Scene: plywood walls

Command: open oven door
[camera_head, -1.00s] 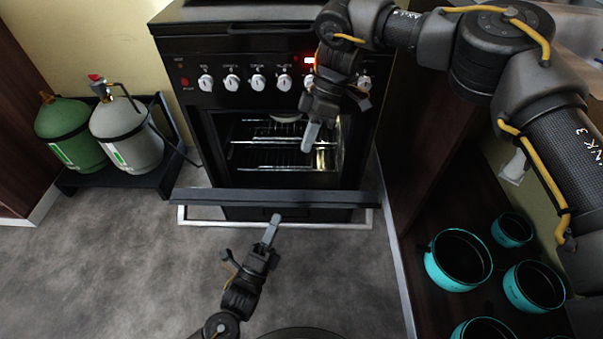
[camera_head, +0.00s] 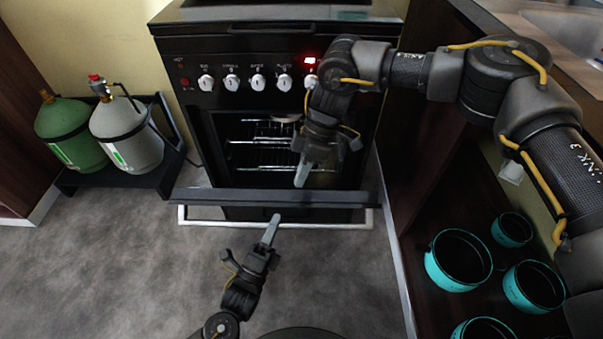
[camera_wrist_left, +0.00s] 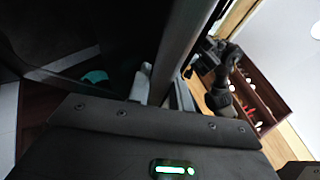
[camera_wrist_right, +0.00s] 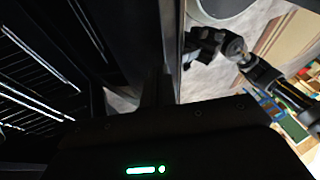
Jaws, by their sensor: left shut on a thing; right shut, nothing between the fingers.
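The black oven (camera_head: 225,120) stands ahead, and its door (camera_head: 240,196) is tipped partly open, with the lit racks (camera_head: 262,150) showing behind it. A silver handle bar (camera_head: 345,225) runs along the door's front edge. My left gripper (camera_head: 271,228) is in front of the door, shut on the handle bar, which also shows between its fingers in the left wrist view (camera_wrist_left: 178,60). My right gripper (camera_head: 300,175) is shut and empty, pointing down just above the door's top edge on the oven side. In the right wrist view the door edge (camera_wrist_right: 172,50) is close to its fingers.
Green (camera_head: 66,135) and grey (camera_head: 128,138) gas bottles stand on a black rack at left. A dark cabinet with several teal-rimmed pots (camera_head: 458,262) is at right. White knobs (camera_head: 232,83) line the oven front. The grey floor before the oven is clear.

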